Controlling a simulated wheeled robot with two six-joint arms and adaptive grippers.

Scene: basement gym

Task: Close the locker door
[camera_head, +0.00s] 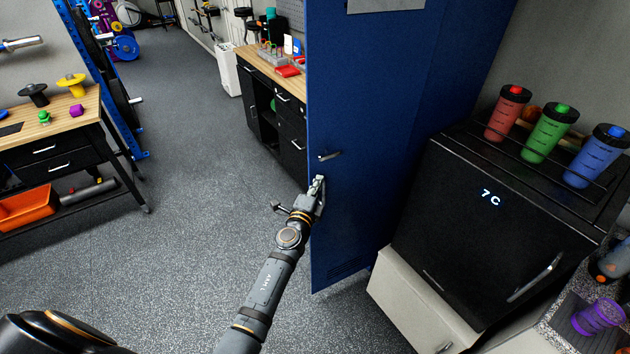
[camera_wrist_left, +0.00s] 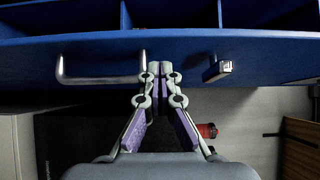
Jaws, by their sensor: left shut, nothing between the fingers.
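The blue locker door (camera_head: 365,110) stands in the middle of the head view, its free edge toward the left. It has a metal handle (camera_head: 329,155) and a vent near the bottom. My left gripper (camera_head: 318,182) is shut and empty, just below the handle, with its tips at or very near the door face. In the left wrist view the shut fingertips (camera_wrist_left: 160,68) meet the blue panel (camera_wrist_left: 190,45), between the bar handle (camera_wrist_left: 100,78) and a small latch-like part (camera_wrist_left: 218,71). Dark blue-walled compartments show beyond the panel. Contact cannot be told for certain. My right gripper is out of view.
A black fridge (camera_head: 470,235) reading 7 C stands right of the door, with red, green and blue bottles (camera_head: 549,133) on top. A wooden-topped bench (camera_head: 260,65) is behind the door. Another bench (camera_head: 60,125) stands left. Grey floor (camera_head: 200,210) between is clear.

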